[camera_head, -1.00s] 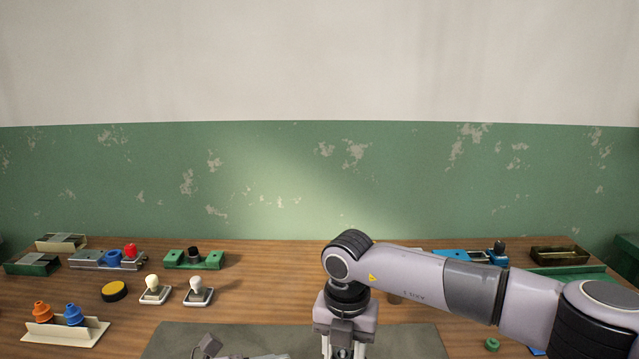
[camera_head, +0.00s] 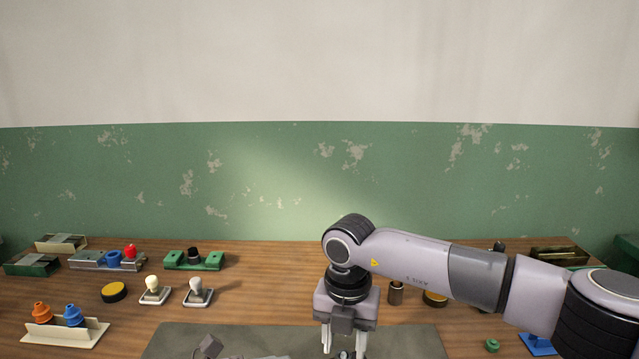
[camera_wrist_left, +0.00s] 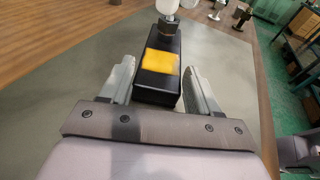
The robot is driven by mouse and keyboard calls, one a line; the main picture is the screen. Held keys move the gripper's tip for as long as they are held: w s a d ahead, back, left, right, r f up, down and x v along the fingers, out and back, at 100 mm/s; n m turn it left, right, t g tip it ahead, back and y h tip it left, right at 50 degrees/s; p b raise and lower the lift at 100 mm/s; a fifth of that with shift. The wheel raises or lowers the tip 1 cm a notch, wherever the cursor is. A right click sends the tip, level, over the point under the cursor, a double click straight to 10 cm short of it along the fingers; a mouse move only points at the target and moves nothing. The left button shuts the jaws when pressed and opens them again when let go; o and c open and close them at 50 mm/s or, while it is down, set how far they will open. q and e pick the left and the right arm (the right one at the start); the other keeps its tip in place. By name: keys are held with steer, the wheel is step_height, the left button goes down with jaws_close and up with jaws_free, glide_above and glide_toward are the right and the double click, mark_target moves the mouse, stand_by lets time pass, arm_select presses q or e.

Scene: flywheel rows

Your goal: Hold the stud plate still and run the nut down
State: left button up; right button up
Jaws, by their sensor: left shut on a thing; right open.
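A black block with a yellow patch (camera_wrist_left: 160,64), which I take for the stud plate, sits between the fingers of my left gripper (camera_wrist_left: 160,88) in the left wrist view. That gripper is shut on it. A brownish nut-like piece (camera_wrist_left: 167,24) is at the block's far end, with pale rounded shapes just above it. I cannot tell whether it is threaded on. In the head view my left gripper shows only partly at the bottom edge. My right gripper (camera_head: 343,346) is open, pointing down above the grey mat; its fingertips are close to the lower edge.
The grey mat (camera_head: 270,335) lies at the front. Two white-knobbed stamps (camera_head: 153,290) (camera_head: 198,292), a yellow-topped disc (camera_head: 114,292) and a rack with orange and blue pieces (camera_head: 75,338) stand left. A brown cylinder (camera_head: 396,293) and a green ring (camera_head: 492,345) are right.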

mark_target(346, 354)
steer(key=n, duration=0.6)
steer(key=shift+d+n, duration=0.1)
steer(key=shift+n, duration=0.3)
steer(key=n, duration=0.7)
steer(key=shift+w, duration=0.1)
steer(key=n, duration=0.4)
steer(key=shift+d, duration=0.1)
steer(key=n, duration=0.3)
steer(key=shift+w, duration=0.1)
steer(key=n, duration=0.6)
steer(key=shift+w+n, duration=0.1)
steer(key=shift+n, duration=0.3)
steer(key=shift+f, duration=0.1)
steer(key=shift+f, duration=1.4)
